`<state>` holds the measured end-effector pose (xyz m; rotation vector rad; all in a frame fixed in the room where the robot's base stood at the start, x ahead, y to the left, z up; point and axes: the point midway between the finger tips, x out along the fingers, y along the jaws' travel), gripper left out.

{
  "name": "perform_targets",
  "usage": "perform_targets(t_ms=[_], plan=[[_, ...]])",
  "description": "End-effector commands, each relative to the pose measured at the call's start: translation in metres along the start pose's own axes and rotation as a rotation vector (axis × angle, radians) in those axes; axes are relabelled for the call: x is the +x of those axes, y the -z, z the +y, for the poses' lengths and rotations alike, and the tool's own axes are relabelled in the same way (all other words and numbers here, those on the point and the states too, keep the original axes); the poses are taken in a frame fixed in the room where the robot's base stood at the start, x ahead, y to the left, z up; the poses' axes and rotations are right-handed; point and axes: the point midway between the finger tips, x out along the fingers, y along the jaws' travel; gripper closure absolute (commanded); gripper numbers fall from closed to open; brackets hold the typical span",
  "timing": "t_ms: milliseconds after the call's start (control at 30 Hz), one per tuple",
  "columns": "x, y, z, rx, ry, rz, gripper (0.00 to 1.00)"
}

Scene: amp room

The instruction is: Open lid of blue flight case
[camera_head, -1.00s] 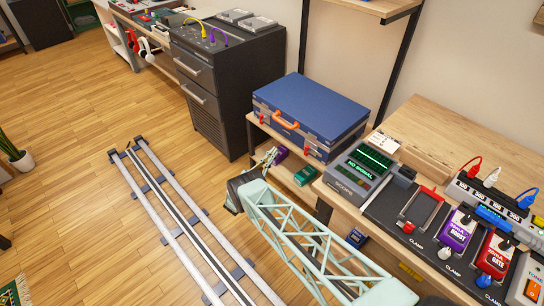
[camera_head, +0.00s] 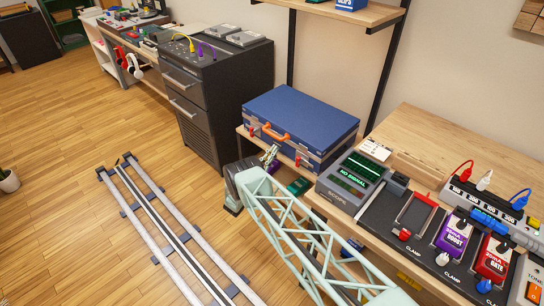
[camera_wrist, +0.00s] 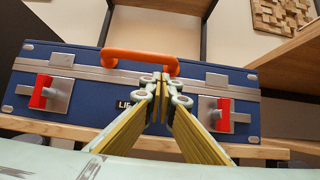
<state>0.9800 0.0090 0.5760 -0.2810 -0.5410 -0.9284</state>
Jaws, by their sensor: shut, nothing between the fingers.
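The blue flight case (camera_head: 305,115) sits on a wooden shelf with its lid down. Its front shows an orange handle (camera_wrist: 140,58) and two red latches, the left one (camera_wrist: 41,92) and the right one (camera_wrist: 223,115). Both red levers stand upright on metal plates in the wrist view. My gripper (camera_wrist: 164,82) is shut and empty, its tips in front of the case, just below the handle and between the latches. Whether the tips touch the case I cannot tell. My gripper also shows in the head view (camera_head: 270,155), before the case front. Part of the label is hidden behind my fingers.
The scope (camera_head: 350,180) stands on the workbench right of the case. A dark drawer cabinet (camera_head: 212,105) stands to its left. A green pedal (camera_head: 299,186) sits near the shelf's front. A wooden shelf (camera_head: 340,10) hangs above. The floor in front is open around my rail.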

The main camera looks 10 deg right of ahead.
Motion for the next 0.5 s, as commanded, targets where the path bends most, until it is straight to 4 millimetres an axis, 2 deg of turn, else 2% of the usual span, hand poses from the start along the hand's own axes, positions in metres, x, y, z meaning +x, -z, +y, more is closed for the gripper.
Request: perform_targets(t_ms=[300, 500], plan=[[0.015, -0.013, 0.0, 0.001, 0.001, 0.002, 1.0], [0.018, -0.017, 0.0, 0.0, 0.001, 0.003, 1.0]])
